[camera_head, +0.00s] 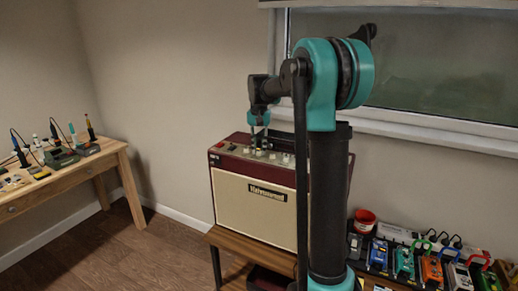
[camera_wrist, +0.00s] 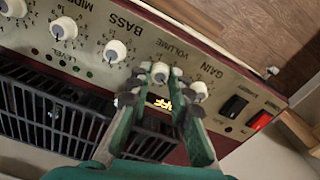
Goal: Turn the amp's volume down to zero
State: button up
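The amp (camera_head: 255,205) is a maroon and cream box on a wooden stand, with knobs on its top panel. In the wrist view the white volume knob (camera_wrist: 160,72) sits beside the printed word VOLUME, and a small lit yellow display (camera_wrist: 160,102) is near it. My gripper (camera_wrist: 161,70) points down at the panel, its two teal fingers on either side of the volume knob. The fingers are spread and small gaps seem to show beside the knob; contact is not clear. In the head view my gripper (camera_head: 259,148) is above the amp's panel.
The gain knob (camera_wrist: 198,90) is close by my right finger, and the bass knob (camera_wrist: 115,50) is to the left. A power switch (camera_wrist: 260,120) glows red. Several pedals (camera_head: 404,262) and a red cup (camera_head: 364,220) stand right of the amp. A wooden workbench (camera_head: 75,175) is at left.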

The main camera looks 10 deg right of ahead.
grip_shut()
jog(key=shift+n, duration=0.4)
jog(key=n, duration=0.3)
jog(key=shift+n, duration=0.4)
jog(key=n, duration=1.3)
jog(key=shift+n, duration=0.3)
